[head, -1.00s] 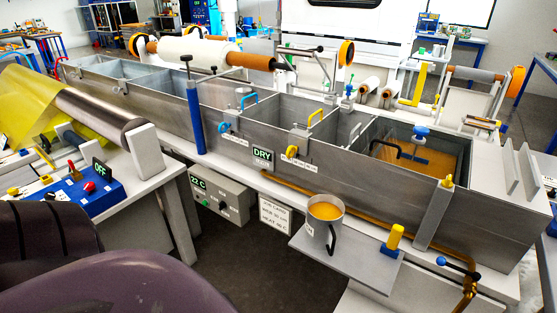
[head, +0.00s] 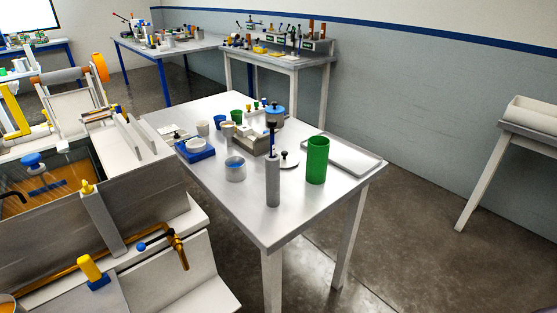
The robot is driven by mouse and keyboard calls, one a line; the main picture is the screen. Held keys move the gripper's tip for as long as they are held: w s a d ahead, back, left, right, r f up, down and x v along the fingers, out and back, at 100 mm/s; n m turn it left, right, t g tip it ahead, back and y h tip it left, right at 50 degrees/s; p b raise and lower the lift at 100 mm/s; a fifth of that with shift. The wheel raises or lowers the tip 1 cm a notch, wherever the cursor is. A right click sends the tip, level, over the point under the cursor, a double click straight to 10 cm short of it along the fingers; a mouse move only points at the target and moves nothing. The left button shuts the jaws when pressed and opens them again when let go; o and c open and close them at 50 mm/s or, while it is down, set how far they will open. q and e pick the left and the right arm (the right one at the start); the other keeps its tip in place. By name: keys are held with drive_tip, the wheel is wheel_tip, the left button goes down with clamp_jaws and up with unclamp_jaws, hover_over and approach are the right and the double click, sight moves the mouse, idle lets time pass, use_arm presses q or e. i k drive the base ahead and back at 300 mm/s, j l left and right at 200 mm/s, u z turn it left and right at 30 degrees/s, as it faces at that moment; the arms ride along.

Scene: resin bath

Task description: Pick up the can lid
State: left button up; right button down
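Neither of my grippers is in view.
The white table (head: 225,205) also holds a shallow tray (head: 352,157), a blue-rimmed cup (head: 235,169) and a blue scale-like box (head: 195,150). The resin bath (head: 60,225) stands to the left. Open floor (head: 430,220) lies to the right.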

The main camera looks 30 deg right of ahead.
sight(288, 159)
drive_tip(key=i+l+u, duration=0.1)
drive_tip(key=l+u, duration=0.2)
drive_tip(key=l, duration=0.5)
drive_tip(key=l+u, duration=0.3)
drive_tip(key=l, duration=0.45)
